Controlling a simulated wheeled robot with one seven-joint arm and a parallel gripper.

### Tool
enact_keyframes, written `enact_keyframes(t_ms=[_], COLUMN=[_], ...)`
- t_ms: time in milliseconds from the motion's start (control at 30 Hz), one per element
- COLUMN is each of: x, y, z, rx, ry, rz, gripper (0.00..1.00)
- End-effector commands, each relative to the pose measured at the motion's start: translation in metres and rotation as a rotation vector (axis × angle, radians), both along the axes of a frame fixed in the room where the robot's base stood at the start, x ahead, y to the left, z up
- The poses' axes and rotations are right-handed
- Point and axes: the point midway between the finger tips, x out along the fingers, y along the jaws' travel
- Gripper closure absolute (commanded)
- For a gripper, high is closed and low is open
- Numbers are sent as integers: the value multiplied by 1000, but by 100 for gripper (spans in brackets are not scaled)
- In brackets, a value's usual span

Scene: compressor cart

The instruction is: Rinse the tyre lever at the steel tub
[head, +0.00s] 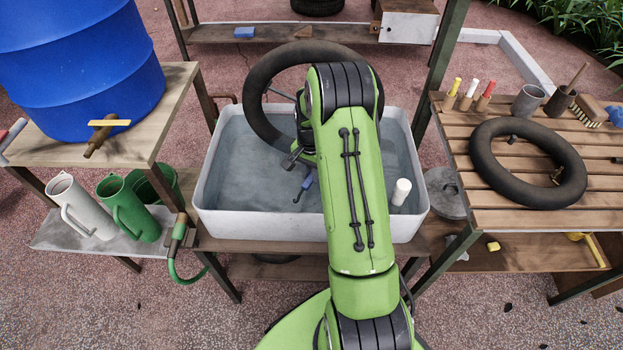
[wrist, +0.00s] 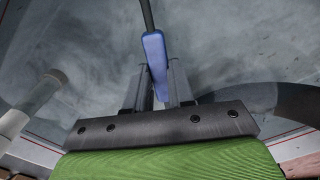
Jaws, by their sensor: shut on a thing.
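The tyre lever, with a blue handle (head: 307,184) and a thin dark shaft, is over or in the water inside the steel tub (head: 300,227); I cannot tell whether it touches the water. In the wrist view the blue handle (wrist: 154,58) sits between the two fingers of my gripper (wrist: 156,88), which is shut on it, and the dark shaft points away from the gripper. The tub is pale grey and holds water.
A black inner tube (head: 262,78) leans at the tub's back. A white cylinder (head: 401,192) stands in its right side. A slatted bench (head: 455,160) is to the right, and a blue barrel (head: 85,60) and watering cans (head: 128,208) are to the left.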

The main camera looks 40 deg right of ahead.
Motion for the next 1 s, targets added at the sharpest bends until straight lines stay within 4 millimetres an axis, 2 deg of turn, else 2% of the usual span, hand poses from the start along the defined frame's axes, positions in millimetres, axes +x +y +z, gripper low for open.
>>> enact_keyframes(t_ms=[100, 1000], x=[0, 0], y=[0, 0], z=[16, 97], rx=[-1, 0], ry=[-2, 0], rz=[0, 0], gripper=[100, 100])
